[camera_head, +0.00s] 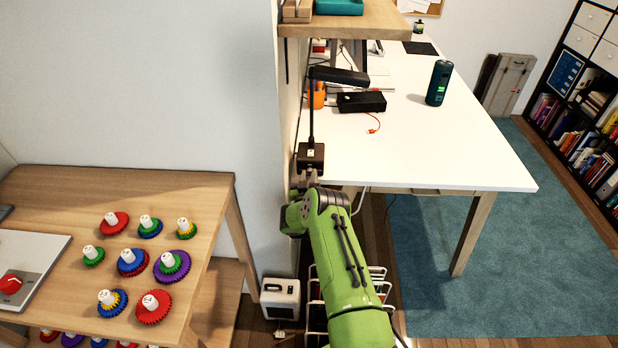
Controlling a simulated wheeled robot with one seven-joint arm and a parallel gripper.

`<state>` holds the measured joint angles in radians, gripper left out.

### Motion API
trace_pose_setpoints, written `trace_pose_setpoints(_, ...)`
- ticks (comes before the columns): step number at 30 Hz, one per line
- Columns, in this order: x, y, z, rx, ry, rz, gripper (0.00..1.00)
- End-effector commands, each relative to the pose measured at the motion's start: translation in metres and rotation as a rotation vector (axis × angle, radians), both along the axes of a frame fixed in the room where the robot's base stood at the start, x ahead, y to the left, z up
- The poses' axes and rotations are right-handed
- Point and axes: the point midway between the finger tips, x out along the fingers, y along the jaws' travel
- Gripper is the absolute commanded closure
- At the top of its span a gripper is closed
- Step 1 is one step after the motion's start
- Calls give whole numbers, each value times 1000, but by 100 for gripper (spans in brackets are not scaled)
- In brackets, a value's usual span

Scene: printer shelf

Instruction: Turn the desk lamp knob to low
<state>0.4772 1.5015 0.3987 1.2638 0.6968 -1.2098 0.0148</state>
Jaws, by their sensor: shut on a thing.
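The black desk lamp stands at the left edge of the white desk. Its square base (311,158) carries a thin upright pole and a dark, flat lamp head (341,76) reaching right. My green arm comes up from the lower right, and my gripper (311,178) is at the near side of the base. The fingers are small and partly hidden by my wrist. They are shut at the front of the base, where the knob seems to be. The knob itself and its setting cannot be made out.
The white desk (450,150) holds a black box (361,102), an orange cup (318,96) and a dark green cylinder (439,83). A wooden shelf (350,20) overhangs the lamp. A wall end stands close left. A wooden table (205,200) with coloured gears is farther left.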

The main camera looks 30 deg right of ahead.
Motion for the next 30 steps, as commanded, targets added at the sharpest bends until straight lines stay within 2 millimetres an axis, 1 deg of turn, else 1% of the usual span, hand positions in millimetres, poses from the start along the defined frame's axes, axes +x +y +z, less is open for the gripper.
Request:
trace_pose_setpoints(1, -1, 1, -4, 4, 8, 0, 100)
trace_pose_setpoints(2, -1, 1, -4, 4, 8, 0, 71)
trace_pose_setpoints(6, -1, 0, -3, 4, 6, 0, 49)
trace_pose_setpoints(14, -1, 0, -1, 3, 3, 0, 48)
trace_pose_setpoints(17, -7, 5, -2, 4, 5, -3, 48)
trace_pose_setpoints(20, -22, 18, 1, 9, 7, -1, 48)
trace_pose_setpoints(23, -41, 32, 1, 12, 8, -3, 48)
trace_pose_setpoints(30, -90, 74, 4, 13, 8, -2, 48)
